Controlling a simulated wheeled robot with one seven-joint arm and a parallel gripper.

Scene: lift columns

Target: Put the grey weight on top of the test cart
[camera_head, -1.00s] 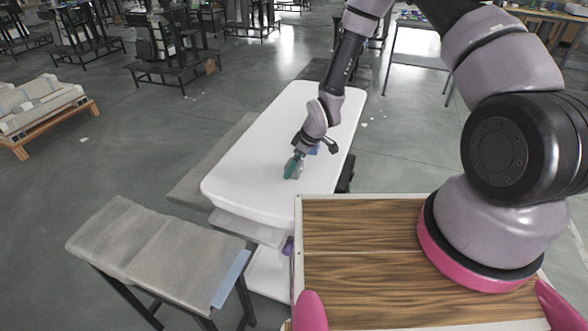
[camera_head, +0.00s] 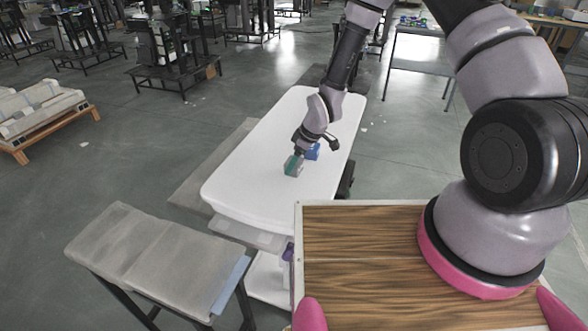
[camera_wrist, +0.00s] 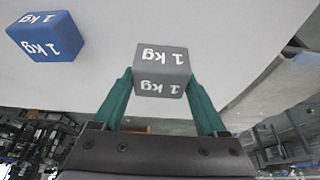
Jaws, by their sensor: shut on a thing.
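The grey weight (camera_wrist: 162,70), a cube marked 1 kg, is between the two green fingers of my gripper (camera_wrist: 160,95) in the wrist view. My gripper (camera_head: 294,165) is shut on it over the white top of the test cart (camera_head: 240,185) in the head view. The grey weight (camera_head: 296,172) shows small there, partly covered by the fingers. I cannot tell whether its underside touches the white top. A blue weight (camera_wrist: 45,38), also marked 1 kg, stands on the same top to the left in the wrist view; it also shows behind my gripper in the head view (camera_head: 313,152).
A grey-topped table (camera_head: 150,255) stands at the front left of the cart. The cart has a lower shelf (camera_head: 268,280). Much of the white top is clear around the weights. A wooden pallet with stacked goods (camera_head: 45,120) is at the far left.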

